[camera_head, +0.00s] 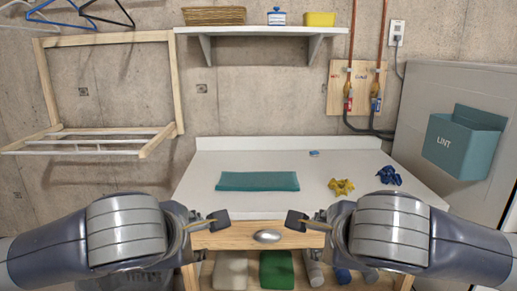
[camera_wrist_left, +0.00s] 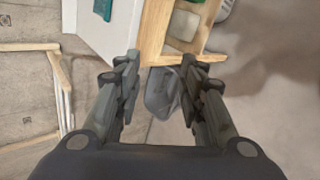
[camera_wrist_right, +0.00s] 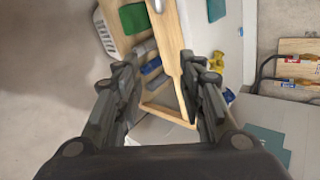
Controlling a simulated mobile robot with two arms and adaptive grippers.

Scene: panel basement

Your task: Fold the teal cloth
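The teal cloth (camera_head: 258,181) lies flat on the white countertop (camera_head: 215,206) as a long, narrow strip, left of the counter's middle. Part of it also shows at the top of the left wrist view (camera_wrist_left: 103,8) and of the right wrist view (camera_wrist_right: 216,9). My left gripper (camera_head: 208,220) is in front of the counter's front edge, apart from the cloth; its fingers stand open and empty in its wrist view (camera_wrist_left: 160,62). My right gripper (camera_head: 307,220) mirrors it on the right, also open and empty in its wrist view (camera_wrist_right: 159,60).
A small blue item (camera_head: 314,153) lies near the back. A wooden drawer front (camera_head: 255,239) with a knob is below. A lint bin (camera_head: 463,142) hangs at right.

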